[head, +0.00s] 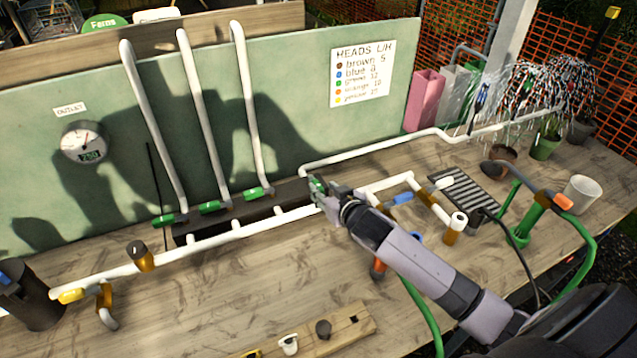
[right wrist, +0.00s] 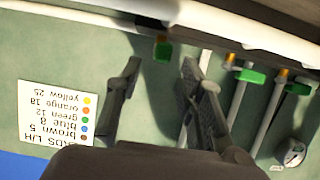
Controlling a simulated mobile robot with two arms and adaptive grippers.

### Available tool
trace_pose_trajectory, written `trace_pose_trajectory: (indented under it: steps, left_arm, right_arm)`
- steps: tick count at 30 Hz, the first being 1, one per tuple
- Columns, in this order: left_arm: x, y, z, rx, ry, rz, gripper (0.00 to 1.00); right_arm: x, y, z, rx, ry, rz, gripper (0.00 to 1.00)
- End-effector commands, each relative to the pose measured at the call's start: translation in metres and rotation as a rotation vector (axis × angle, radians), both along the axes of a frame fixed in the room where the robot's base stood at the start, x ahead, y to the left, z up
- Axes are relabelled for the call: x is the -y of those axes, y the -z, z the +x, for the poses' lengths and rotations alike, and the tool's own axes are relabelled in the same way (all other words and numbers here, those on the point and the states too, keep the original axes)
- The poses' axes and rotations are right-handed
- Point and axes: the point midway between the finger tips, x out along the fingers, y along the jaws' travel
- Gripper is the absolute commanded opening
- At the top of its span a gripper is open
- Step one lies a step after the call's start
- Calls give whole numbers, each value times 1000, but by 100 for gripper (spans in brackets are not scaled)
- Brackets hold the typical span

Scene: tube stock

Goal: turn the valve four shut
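Green valve handles stand in a row along the dark manifold (head: 185,233). From the left they are the first (head: 170,220), the second (head: 210,207) and the third (head: 253,194). The rightmost green handle (head: 315,184) is partly hidden by my right gripper (head: 325,193). I see no number on it. In the right wrist view, this green handle (right wrist: 163,52) appears ahead, in the gap between the fingers of my open right gripper (right wrist: 161,68). Contact with it is not visible. It points differently from the neighbouring handles (right wrist: 250,77). My left gripper is out of view.
White pipes (head: 200,120) rise behind the row against a green board. A gauge (head: 84,144) and a heads list (head: 362,73) are on it. The front bench is partly clear.

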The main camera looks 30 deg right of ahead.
Motion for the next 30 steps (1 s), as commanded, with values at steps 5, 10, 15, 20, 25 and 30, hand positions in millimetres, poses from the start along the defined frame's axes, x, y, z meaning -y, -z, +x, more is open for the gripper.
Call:
trace_pose_trajectory:
  steps: [5, 10, 15, 20, 25, 30]
  left_arm:
    - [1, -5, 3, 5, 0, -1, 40]
    - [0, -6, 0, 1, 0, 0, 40]
    - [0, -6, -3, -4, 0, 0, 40]
    - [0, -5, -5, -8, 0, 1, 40]
    - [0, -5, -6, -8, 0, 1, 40]
    - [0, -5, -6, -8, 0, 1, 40]
  right_arm:
    - [2, 10, 27, 1, 1, 0, 35]
    - [2, 16, 40, 1, 0, 1, 35]
    - [2, 18, 44, 0, 0, 0, 35]
    - [2, 18, 44, 0, 0, 0, 35]
    - [2, 18, 44, 0, 0, 0, 27]
    - [3, 18, 44, 0, 0, 0, 16]
